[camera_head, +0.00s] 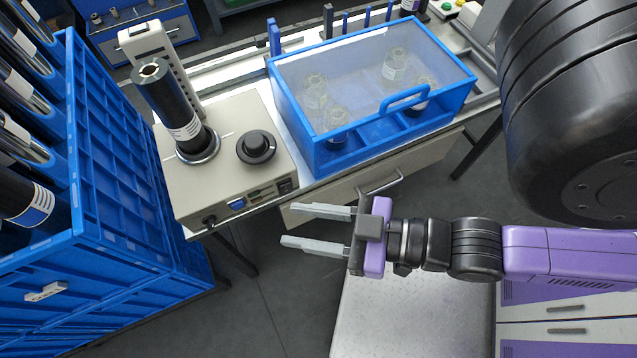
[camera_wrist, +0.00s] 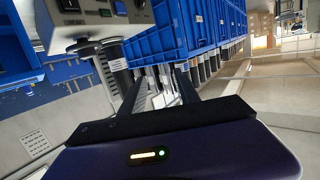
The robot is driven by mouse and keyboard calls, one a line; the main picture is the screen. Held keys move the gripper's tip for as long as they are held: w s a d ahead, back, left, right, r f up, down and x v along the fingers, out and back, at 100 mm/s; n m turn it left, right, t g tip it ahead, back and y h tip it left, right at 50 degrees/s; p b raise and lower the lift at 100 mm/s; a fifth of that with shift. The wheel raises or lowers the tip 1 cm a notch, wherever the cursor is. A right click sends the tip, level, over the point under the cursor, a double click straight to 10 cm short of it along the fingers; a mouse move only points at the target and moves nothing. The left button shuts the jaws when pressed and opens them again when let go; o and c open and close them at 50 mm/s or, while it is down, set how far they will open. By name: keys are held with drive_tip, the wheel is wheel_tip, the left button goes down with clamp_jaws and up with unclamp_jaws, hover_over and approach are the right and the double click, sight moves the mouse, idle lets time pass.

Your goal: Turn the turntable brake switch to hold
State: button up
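A beige control box (camera_head: 226,168) stands on the bench at centre left in the head view. A black roll (camera_head: 170,98) stands upright on its round turntable base (camera_head: 200,150). A large black knob (camera_head: 257,146) is on its top. Its front has a small black switch (camera_head: 285,186), a blue connector (camera_head: 237,204) and a black knob-like part (camera_head: 210,222). I cannot tell which control is the brake switch or read its setting. My gripper (camera_head: 288,225) is open and empty, in front of and below the box, apart from it. The box also shows upper left in the wrist view (camera_wrist: 92,17).
A blue-framed clear case (camera_head: 390,140) with several glass jars stands right of the box. A drawer handle (camera_head: 378,186) juts out beneath it. Blue crates (camera_head: 120,180) holding rolls stand at left. Grey floor is open between the crates and my gripper.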

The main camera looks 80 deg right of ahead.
drive_tip(key=shift+s+d+r+g+p, duration=0.15)
drive_tip(key=shift+s+d+g+p, duration=0.1)
drive_tip(key=shift+s, duration=0.3)
drive_tip(key=shift+s+d+r+g+p, duration=0.15)
drive_tip(key=shift+s+d+p, duration=0.1)
drive_tip(key=shift+s, duration=0.3)
drive_tip(key=shift+s+f, duration=0.1)
drive_tip(key=shift+s, duration=0.15)
